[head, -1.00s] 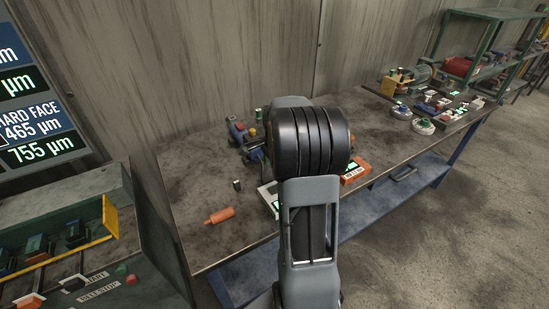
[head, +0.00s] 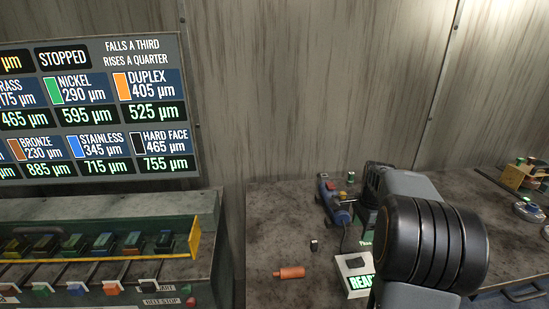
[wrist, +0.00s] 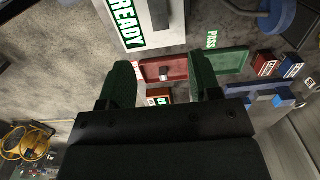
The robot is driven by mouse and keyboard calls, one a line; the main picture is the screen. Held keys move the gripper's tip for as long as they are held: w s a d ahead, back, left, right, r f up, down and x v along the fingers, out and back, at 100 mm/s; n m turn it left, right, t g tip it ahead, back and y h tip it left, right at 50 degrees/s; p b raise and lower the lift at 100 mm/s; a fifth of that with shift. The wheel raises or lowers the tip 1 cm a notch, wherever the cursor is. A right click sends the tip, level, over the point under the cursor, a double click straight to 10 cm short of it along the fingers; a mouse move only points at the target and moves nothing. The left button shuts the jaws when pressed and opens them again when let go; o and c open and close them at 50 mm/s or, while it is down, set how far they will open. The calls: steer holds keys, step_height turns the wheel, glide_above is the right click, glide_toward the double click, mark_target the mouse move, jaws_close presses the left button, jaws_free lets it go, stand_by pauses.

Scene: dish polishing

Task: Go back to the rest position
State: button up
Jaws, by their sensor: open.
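My gripper (wrist: 162,88) shows in the wrist view with two dark green fingers spread apart and nothing between them. It faces the metal workbench (wrist: 75,30), with a red tray (wrist: 150,70) and a green tray (wrist: 234,64) beyond the fingertips. In the head view my arm stands in front of the bench on the right, folded, and its black joint hides part of the bench. The gripper itself is hidden there.
A green machine (head: 120,280) with a yellow end plate (head: 196,238) stands left, below a display board (head: 100,110).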

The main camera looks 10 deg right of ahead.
steer(key=s+a+r+n+t, duration=0.2)
steer(key=s+a+n, duration=0.4)
steer(key=a+n, duration=0.3)
steer(key=s+a+r+n+t, duration=0.2)
steer(key=s+a+n, duration=0.4)
steer(key=a+n, duration=0.4)
steer(key=a, duration=0.3)
steer(key=shift+s+n, duration=0.3)
steer(key=shift+s, duration=0.05)
steer(key=shift+a, duration=0.1)
steer(key=shift+c, duration=0.4)
